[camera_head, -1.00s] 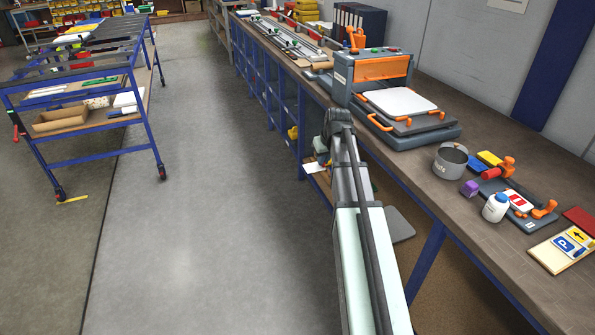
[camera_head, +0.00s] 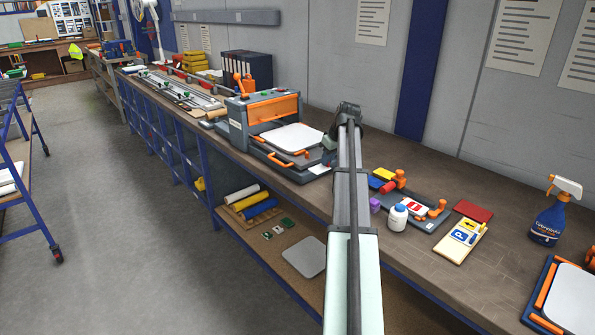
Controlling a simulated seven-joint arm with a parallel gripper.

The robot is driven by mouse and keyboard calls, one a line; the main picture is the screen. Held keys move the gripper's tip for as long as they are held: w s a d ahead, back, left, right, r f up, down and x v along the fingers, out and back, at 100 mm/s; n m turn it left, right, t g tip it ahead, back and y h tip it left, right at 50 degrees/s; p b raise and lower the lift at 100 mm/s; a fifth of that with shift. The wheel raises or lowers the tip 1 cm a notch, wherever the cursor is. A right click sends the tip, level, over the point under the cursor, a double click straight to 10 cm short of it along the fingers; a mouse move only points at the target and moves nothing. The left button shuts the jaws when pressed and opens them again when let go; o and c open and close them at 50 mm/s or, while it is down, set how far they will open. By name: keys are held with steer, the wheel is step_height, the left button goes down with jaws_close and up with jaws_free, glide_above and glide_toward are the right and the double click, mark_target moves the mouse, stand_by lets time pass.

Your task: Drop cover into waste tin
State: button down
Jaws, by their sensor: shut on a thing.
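My arm reaches up the middle of the view over the workbench (camera_head: 470,181), ending in a dark joint above the bench. No cover can be made out. The waste tin is not visible now; its place left of the yellow block (camera_head: 384,173) lies behind my arm.
A grey and orange press (camera_head: 262,118) with a white plate stands left of my arm. Right of it are a white bottle (camera_head: 397,218), a purple block (camera_head: 375,205), a yellow sign board (camera_head: 461,241) and a blue spray bottle (camera_head: 550,222). Bench between is partly clear.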

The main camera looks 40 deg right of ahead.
steer(key=s+d+r, duration=0.4)
steer(key=s+d, duration=0.3)
steer(key=d, duration=0.3)
step_height(320, 180, down, 7)
steer(key=shift+a+f, duration=0.15)
steer(key=shift+a, duration=0.05)
steer(key=shift+s, duration=0.1)
steer(key=shift+c, duration=1.9)
jaws_free()
step_height(320, 180, up, 10)
stand_by(0.9)
stand_by(0.4)
